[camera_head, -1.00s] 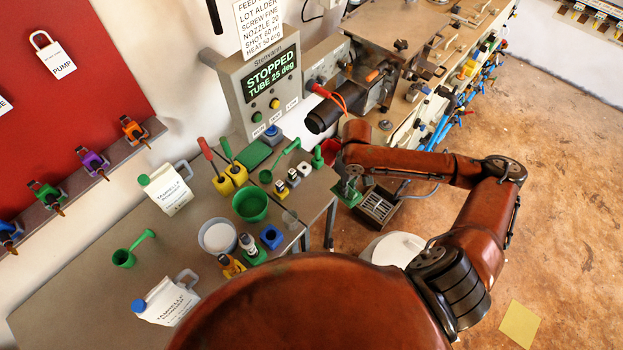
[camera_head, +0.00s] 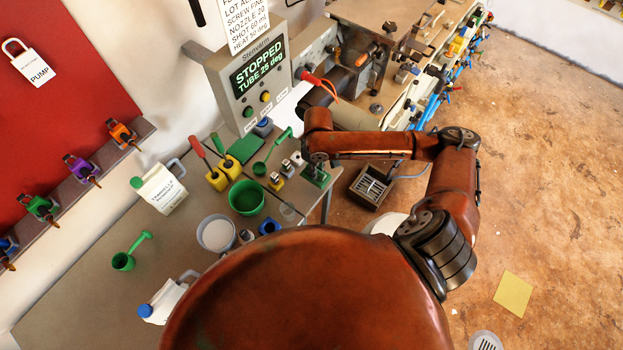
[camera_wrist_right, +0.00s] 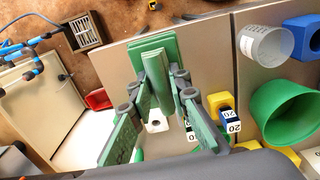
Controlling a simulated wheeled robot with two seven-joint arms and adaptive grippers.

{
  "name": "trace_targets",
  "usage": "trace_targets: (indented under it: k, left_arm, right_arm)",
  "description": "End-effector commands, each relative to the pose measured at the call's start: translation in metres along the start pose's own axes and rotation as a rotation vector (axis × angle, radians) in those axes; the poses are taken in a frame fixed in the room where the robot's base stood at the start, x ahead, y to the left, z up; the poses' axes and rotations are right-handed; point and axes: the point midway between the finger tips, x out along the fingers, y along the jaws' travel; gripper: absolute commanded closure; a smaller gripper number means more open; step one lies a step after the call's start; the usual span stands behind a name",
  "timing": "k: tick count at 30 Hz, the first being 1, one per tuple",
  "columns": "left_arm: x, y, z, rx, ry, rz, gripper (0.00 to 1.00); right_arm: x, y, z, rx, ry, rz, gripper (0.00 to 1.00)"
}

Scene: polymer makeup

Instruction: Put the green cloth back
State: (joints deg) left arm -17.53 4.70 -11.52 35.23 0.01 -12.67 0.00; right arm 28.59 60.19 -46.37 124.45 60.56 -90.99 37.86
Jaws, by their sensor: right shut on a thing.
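My right gripper (camera_head: 317,163) is over the table's right edge in the head view, pointing down. In the right wrist view my right gripper (camera_wrist_right: 163,80) is shut on a green, layered, folded piece that looks like the green cloth (camera_wrist_right: 152,46). The cloth also shows small below the gripper in the head view (camera_head: 316,176). The cloth appears to overlap the table's edge; I cannot tell whether it touches the table. A dark green flat pad (camera_head: 245,150) lies farther back by the control box. My left gripper is not in view.
The control box (camera_head: 250,85) rises behind. A grated box (camera_head: 371,187) is on the floor at right.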

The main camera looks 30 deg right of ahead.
Motion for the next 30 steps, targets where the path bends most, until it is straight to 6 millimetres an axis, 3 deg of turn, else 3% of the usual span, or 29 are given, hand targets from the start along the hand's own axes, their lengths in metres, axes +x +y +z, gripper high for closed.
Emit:
trace_targets:
  k: [3, 6, 16, 26, 27, 30]
  left_arm:
    - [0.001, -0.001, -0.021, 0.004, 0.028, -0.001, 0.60]
    - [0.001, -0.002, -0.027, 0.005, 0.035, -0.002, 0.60]
    - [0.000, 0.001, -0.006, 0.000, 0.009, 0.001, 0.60]
    - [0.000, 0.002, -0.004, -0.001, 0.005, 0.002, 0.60]
    - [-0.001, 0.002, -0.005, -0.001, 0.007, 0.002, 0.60]
    - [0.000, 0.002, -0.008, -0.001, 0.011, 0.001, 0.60]
  right_arm:
    - [0.010, -0.008, -0.005, -0.001, 0.001, 0.000, 1.00]
    - [0.014, -0.011, -0.007, -0.002, 0.000, 0.000, 1.00]
    - [0.051, -0.017, -0.010, -0.002, -0.001, 0.000, 1.00]
    - [0.054, -0.017, -0.010, -0.003, 0.000, 0.001, 1.00]
    - [0.055, -0.017, -0.010, -0.003, 0.001, 0.001, 0.83]
    - [0.055, -0.017, -0.010, -0.003, 0.001, 0.001, 0.76]
